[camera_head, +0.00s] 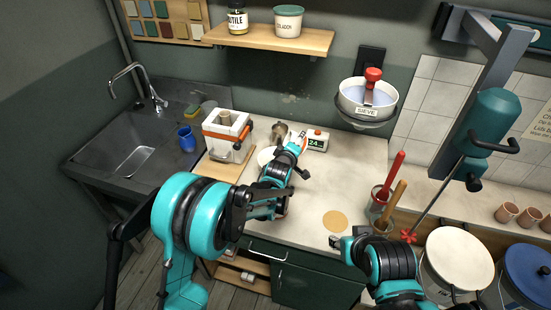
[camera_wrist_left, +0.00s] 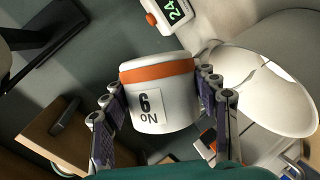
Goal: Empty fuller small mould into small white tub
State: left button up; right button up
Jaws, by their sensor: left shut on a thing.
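My left gripper (camera_wrist_left: 163,108) is shut on a small white mould (camera_wrist_left: 160,112) with an orange band and a "No 6" label, its fingers on either side. In the head view the mould (camera_head: 297,144) is partly hidden behind my left gripper (camera_head: 295,152), near the scale. A white round vessel (camera_wrist_left: 268,88), perhaps the small white tub, is right of the mould in the left wrist view; in the head view it (camera_head: 266,156) is mostly hidden by my left arm. What is inside either is not visible. My right gripper (camera_head: 336,242) is low, near the bench's front edge; its fingers are unclear.
The scale (camera_head: 316,140) reads 24. A sieve (camera_head: 367,101) hangs on the wall. A blue cup (camera_head: 187,139) is by the sink. Tool jars (camera_head: 379,201) stand right. The middle bench is clear.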

pick_arm(q)
jog(key=shift+f+n, duration=0.2)
jog(key=shift+n, duration=0.1)
jog(key=shift+a+f+h, duration=0.1)
jog(key=shift+f+h, duration=0.05)
jog(key=shift+h, duration=0.25)
jog(key=shift+n+b, duration=0.3)
jog(key=shift+a, duration=0.2)
jog(key=shift+w+a+r+n+h, duration=0.1)
jog(key=shift+a+r+n+h, duration=0.2)
jog(key=shift+a+n, duration=0.3)
jog(key=shift+a, duration=0.2)
jog(key=shift+d+f, duration=0.2)
jog(key=shift+b, duration=0.3)
